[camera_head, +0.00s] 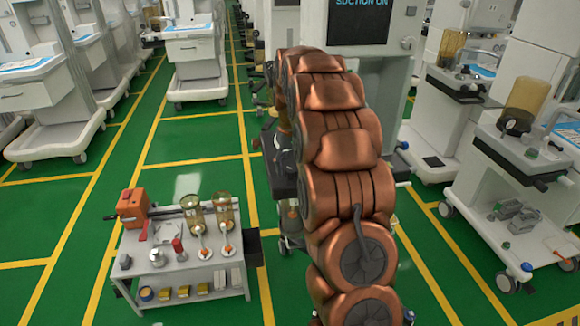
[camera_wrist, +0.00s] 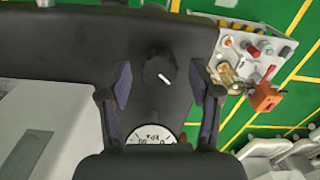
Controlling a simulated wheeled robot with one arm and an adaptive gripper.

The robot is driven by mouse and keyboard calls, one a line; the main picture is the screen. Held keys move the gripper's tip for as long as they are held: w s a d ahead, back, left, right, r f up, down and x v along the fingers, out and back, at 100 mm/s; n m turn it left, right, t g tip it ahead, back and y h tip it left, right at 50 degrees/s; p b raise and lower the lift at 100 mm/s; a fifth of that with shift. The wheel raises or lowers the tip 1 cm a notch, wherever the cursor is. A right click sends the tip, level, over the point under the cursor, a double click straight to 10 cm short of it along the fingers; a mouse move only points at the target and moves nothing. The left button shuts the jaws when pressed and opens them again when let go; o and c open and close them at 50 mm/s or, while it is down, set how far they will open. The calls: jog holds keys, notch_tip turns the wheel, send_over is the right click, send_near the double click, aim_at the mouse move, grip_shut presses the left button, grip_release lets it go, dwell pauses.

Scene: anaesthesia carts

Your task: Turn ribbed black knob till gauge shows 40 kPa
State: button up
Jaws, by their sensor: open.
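In the wrist view a dark round knob (camera_wrist: 157,70) with a white pointer mark sits on a black panel. The mark lies toward the lower right of the knob. A white gauge dial (camera_wrist: 152,135) shows below it, its lower part hidden by my gripper's body. "kPa" seems to be printed on it; its needle and reading cannot be made out. My gripper (camera_wrist: 161,86) is open, one finger to the left and one to the right of the knob, with gaps on both sides. In the head view my copper arm hides the knob, the gauge and my gripper.
A grey side table (camera_head: 190,268) with jars, tools and an orange device (camera_head: 132,207) is at the lower left. Other carts (camera_head: 535,150) stand right and left. Green floor is free between them.

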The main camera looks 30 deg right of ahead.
aim_at(291, 169)
notch_tip(291, 169, up, 12)
jog(key=shift+f, duration=0.15)
dwell(0.4)
dwell(0.5)
jog(key=s+a+r+n+g+p, duration=0.1)
jog(key=s+a+r+n+p, duration=0.2)
jog(key=s+a, duration=1.35)
jog(key=s+a+f+p, duration=0.2)
jog(key=s+a, duration=0.2)
jog(key=s, duration=0.6)
jog(key=s+a+f+p, duration=0.2)
jog(key=s+a+f, duration=0.1)
jog(key=s, duration=0.8)
jog(key=shift+s+a+g, duration=0.3)
jog(key=shift+a+g, duration=0.1)
jog(key=shift+a, duration=0.05)
